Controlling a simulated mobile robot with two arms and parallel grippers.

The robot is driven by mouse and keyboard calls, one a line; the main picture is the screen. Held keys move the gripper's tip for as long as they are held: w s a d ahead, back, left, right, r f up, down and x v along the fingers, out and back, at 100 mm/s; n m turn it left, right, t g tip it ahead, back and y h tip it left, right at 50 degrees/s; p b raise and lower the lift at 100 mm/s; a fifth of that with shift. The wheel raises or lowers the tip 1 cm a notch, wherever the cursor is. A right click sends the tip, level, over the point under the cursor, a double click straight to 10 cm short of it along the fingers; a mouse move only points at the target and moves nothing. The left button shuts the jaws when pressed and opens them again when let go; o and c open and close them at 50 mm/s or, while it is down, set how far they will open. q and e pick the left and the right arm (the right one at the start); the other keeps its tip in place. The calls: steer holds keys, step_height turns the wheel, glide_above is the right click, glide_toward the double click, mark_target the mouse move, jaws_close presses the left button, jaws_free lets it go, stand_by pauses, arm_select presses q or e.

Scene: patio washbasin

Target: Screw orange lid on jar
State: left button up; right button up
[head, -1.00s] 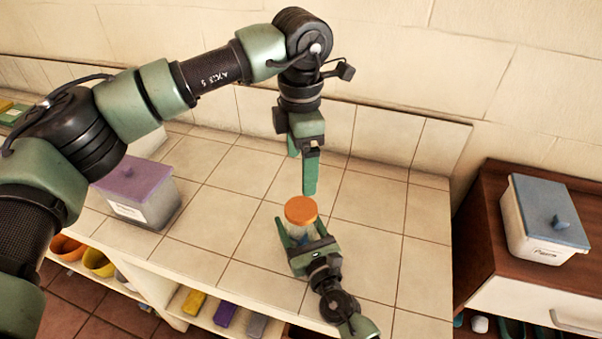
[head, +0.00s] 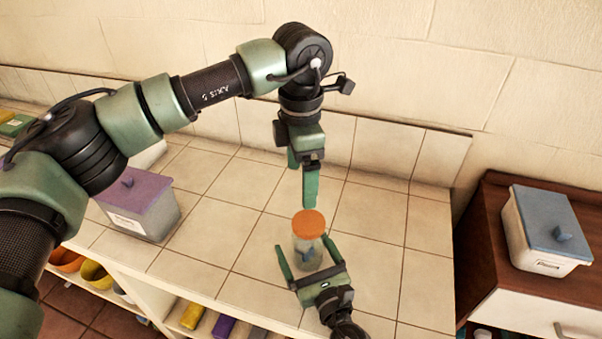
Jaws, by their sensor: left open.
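The glass jar (head: 306,252) stands upright on the tiled counter with the orange lid (head: 309,223) on its top. I cannot tell how tightly the lid is screwed on. My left gripper (head: 302,187) points down just above and behind the lid, open and empty. My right gripper (head: 303,243) lies low at the counter, its fingers spread on either side of the jar. A gap shows between its left finger and the jar; its right finger is close to the glass, and I cannot tell whether it touches.
A purple-lidded box (head: 138,205) stands on the counter at left. A blue-lidded box (head: 545,232) sits on the brown cabinet (head: 490,215) at right. The tiled counter (head: 215,215) is clear around the jar. A wall runs behind.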

mark_target(309, 257)
steer(key=v, duration=0.3)
steer(key=shift+s+d, duration=0.15)
steer(key=shift+s, duration=0.1)
